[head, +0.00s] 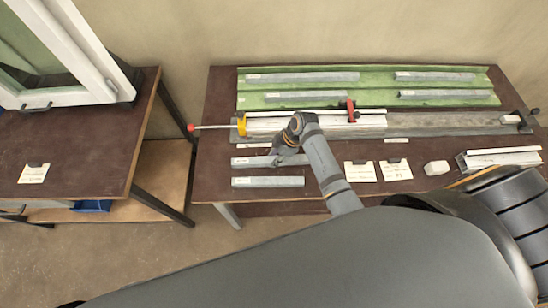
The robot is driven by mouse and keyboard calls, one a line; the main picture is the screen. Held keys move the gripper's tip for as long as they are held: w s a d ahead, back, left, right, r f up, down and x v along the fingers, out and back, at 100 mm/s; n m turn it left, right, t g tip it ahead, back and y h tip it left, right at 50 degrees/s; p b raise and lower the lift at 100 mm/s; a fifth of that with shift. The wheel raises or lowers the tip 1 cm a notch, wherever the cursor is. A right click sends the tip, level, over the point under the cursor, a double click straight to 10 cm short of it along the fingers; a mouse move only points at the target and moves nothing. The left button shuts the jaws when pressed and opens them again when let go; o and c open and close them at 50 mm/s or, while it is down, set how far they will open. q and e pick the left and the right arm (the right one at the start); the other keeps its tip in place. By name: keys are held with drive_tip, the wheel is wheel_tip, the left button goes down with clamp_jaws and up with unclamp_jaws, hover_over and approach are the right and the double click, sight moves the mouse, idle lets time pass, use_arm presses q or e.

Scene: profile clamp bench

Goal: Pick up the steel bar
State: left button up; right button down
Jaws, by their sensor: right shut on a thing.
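A grey steel bar (247,161) lies lengthwise near the front of the brown bench, with a second grey bar (268,182) in front of it. My right gripper (277,159) reaches down over the middle of the rear bar and is shut on it. The gripper and wrist hide part of this bar. I cannot tell whether the bar is lifted off the bench. My left gripper is not in view.
Behind the gripper is a long clamp rail (440,123) with a red clamp (351,111) and a yellow end piece (241,124). A green tray (375,87) holds several bars. Paper cards (360,172), a white block (436,168) and white profiles (503,158) lie to the right.

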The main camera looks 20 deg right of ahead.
wheel_tip(320, 180, up, 4)
drive_tip(key=p, duration=0.4)
drive_tip(key=shift+w+r+p, duration=0.1)
drive_tip(key=shift+r+p, duration=0.1)
drive_tip(key=shift+p, duration=0.1)
drive_tip(key=shift+s+a+r+p, duration=0.15)
drive_tip(key=shift+s+r+p, duration=0.6)
drive_tip(key=shift+p, duration=0.4)
drive_tip(key=s+a+r, duration=0.1)
drive_tip(key=s+r, duration=0.2)
drive_tip(key=s, duration=0.3)
drive_tip(key=s+a+r+b, duration=0.1)
drive_tip(key=s+r, duration=0.3)
drive_tip(key=s, duration=0.2)
drive_tip(key=shift+s, duration=0.2)
